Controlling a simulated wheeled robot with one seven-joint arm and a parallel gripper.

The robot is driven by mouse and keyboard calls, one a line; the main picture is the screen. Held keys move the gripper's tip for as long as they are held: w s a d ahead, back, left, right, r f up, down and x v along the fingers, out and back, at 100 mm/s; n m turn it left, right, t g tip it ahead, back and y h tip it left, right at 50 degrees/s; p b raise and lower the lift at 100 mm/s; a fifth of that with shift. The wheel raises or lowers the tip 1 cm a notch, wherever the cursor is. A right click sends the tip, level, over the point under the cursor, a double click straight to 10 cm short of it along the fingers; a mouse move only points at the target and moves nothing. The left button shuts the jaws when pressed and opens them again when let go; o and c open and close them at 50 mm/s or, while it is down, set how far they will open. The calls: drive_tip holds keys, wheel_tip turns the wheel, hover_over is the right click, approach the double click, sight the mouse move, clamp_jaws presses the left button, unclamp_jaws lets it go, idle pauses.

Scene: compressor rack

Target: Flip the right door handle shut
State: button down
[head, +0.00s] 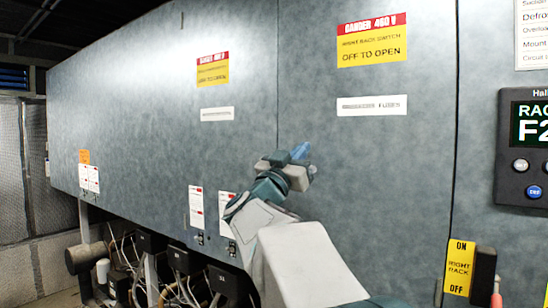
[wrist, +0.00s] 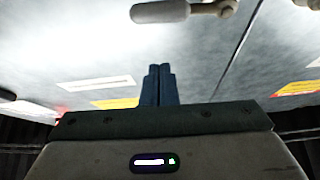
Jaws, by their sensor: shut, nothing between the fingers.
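A grey door handle (wrist: 185,11) shows at the top edge of the wrist view. Its long rounded bar lies crosswise in that picture, with a knuckle-like end at the right beside a dark panel seam. I cannot pick out the handle in the head view, where my arm covers part of the panels. My gripper (head: 301,152) is raised in front of the grey panels, close to the seam between them. In the wrist view its blue fingers (wrist: 158,85) are together with nothing between them, apart from the handle.
The large grey panel (head: 360,180) carries a yellow danger sign (head: 371,48) and a fuses label (head: 372,105). At the right are a dark display box (head: 525,145) and a yellow right-rack switch plate (head: 460,268). Dark boxes and cables (head: 185,270) sit below the left panel.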

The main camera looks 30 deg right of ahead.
drive_tip(key=shift+w+d+f, duration=0.2)
drive_tip(key=shift+d+f, duration=0.2)
drive_tip(key=shift+f, duration=0.15)
drive_tip(key=shift+w+d+f, duration=0.2)
drive_tip(key=shift+d+f, duration=0.15)
drive_tip(key=shift+f, duration=0.2)
drive_tip(key=shift+d+f, duration=0.1)
drive_tip(key=shift+f, duration=0.45)
